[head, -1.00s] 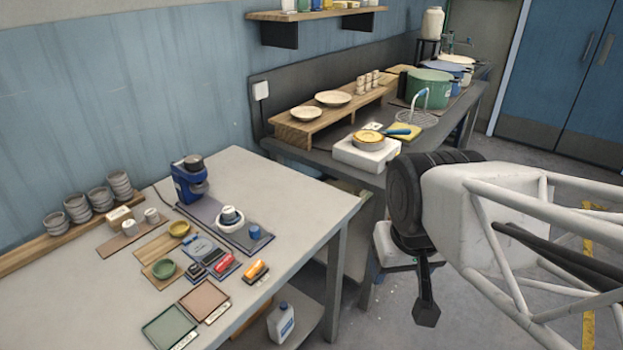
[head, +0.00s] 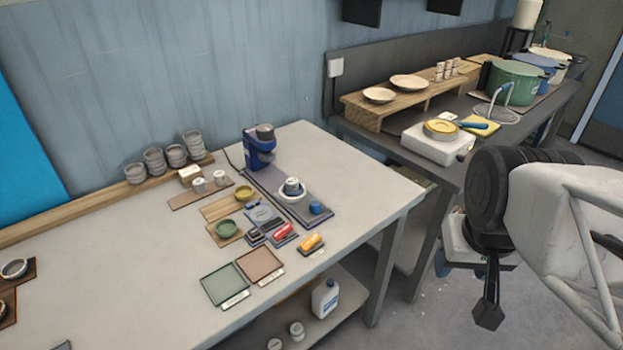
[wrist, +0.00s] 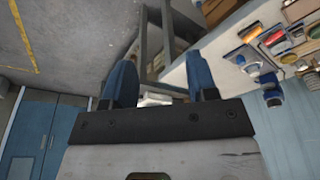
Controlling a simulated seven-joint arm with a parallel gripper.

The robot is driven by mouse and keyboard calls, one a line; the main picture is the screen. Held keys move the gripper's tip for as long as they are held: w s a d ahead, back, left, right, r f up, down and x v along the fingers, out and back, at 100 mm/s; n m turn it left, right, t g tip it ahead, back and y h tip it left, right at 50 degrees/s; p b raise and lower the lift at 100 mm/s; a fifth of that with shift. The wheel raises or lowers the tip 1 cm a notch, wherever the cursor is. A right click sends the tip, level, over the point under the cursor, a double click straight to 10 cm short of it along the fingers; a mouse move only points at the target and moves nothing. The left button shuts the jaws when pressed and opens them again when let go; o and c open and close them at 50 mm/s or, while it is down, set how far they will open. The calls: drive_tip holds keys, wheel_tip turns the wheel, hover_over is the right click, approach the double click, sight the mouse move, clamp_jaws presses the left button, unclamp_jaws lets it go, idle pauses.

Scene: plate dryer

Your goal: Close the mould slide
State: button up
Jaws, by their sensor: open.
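A small blue bench machine (head: 258,152) with a dark round top stands near the back of the grey table in the head view. A long grey base plate (head: 256,184) runs forward from it. On the plate sit a white round piece with a grey-topped cup (head: 291,187) and a blue knob (head: 315,208). They stand out in front of the machine, apart from its head. I cannot tell for sure which part is the mould slide. In the wrist view my gripper (wrist: 162,88) is open, its two blue fingers wide apart with nothing held, away from the table.
Green (head: 225,284) and brown (head: 259,264) trays, red (head: 283,231) and orange (head: 311,242) blocks lie in front of the machine. Stacked grey bowls (head: 154,160) stand at the back left. A second bench with pots (head: 514,82) is at right. The table's left middle is clear.

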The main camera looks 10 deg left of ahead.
drive_tip(key=shift+w+a+f, duration=0.1)
drive_tip(key=shift+w+a, duration=0.1)
drive_tip(key=shift+w, duration=0.05)
drive_tip(key=c, duration=0.5)
drive_tip(key=shift+w+a+f+y, duration=0.15)
drive_tip(key=shift+w+a+y, duration=0.1)
drive_tip(key=shift+w, duration=0.15)
drive_tip(key=shift+w+a+f+y, duration=0.15)
drive_tip(key=shift+w+a+y, duration=0.1)
drive_tip(key=shift+w, duration=0.15)
clamp_jaws()
drive_tip(key=w+a+f+m+y, duration=0.1)
drive_tip(key=w+a+f+y, duration=0.1)
drive_tip(key=w, duration=0.7)
drive_tip(key=w+a+f+m+y, duration=0.1)
drive_tip(key=w+a+f+y, duration=0.2)
drive_tip(key=w+f, duration=0.3)
drive_tip(key=w+a+f+m+y, duration=0.1)
drive_tip(key=w+a+f+y, duration=0.2)
drive_tip(key=w, duration=0.9)
wheel_tip(320, 180, down, 2)
drive_tip(key=shift+a+f, duration=0.1)
drive_tip(key=shift+a, duration=0.35)
